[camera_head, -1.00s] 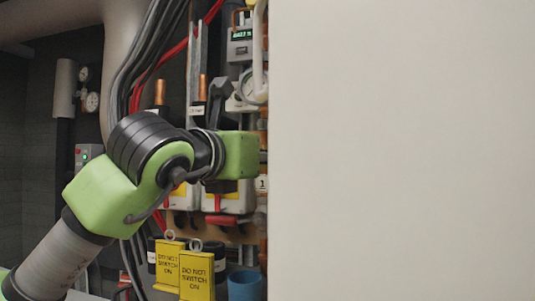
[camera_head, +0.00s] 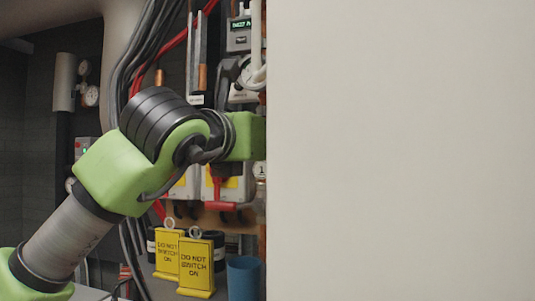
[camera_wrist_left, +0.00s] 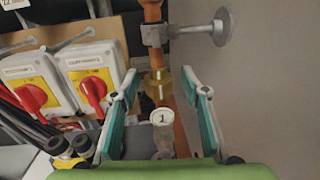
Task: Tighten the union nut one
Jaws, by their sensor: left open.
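In the left wrist view a brass union nut (camera_wrist_left: 157,82) sits on a vertical copper pipe (camera_wrist_left: 152,12). A round white tag marked 1 (camera_wrist_left: 163,117) is just below it. My left gripper (camera_wrist_left: 160,84) is open, its two teal-padded fingers on either side of the pipe line, with the nut between the fingertips in the picture. Contact with the nut cannot be told. In the head view the tag (camera_head: 260,170) shows at the panel edge, while the left fingers are hidden behind the panel. My right gripper is not in view.
A large pale panel (camera_head: 400,150) fills the right of the head view. Two switch boxes with red handles (camera_wrist_left: 93,88) stand left of the pipe. A valve with a round grey handle (camera_wrist_left: 221,27) is above the nut. Yellow warning signs (camera_head: 196,267) and a blue cup (camera_head: 243,279) are below.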

